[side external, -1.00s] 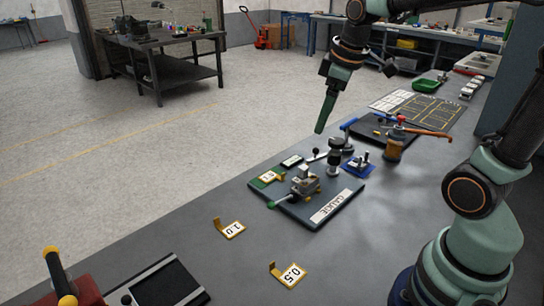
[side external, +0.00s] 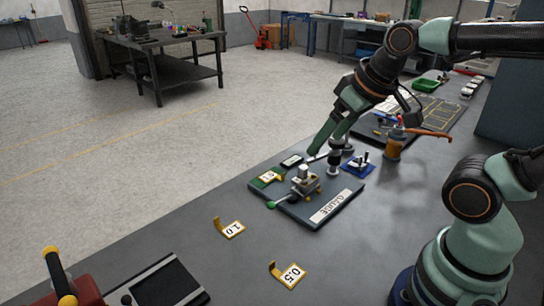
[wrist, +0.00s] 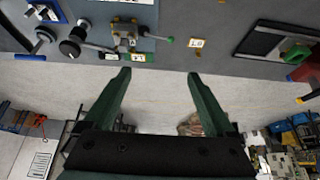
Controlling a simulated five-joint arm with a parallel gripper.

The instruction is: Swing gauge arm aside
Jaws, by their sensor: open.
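The fixture (side external: 305,181) stands on a grey plate marked GAUGE (side external: 337,205) on the bench. A thin arm ending in a green knob (side external: 270,204) sticks out from its front left; the knob also shows in the wrist view (wrist: 168,41). Behind the fixture stands a black-topped metal post (side external: 334,160), seen as a black knob in the wrist view (wrist: 69,48). My gripper (side external: 312,152) is by the post, its fingers hiding part of the lever beside it. In the wrist view my gripper (wrist: 159,77) is open, with nothing between its fingers. Contact cannot be told.
Yellow tags marked 1.0 (side external: 229,228) and 0.5 (side external: 288,274) lie in front. A blue block (side external: 358,165) and an orange-copper clamp (side external: 394,143) stand right of the post. A black tray (side external: 160,285) lies front left. The bench between tags and plate is clear.

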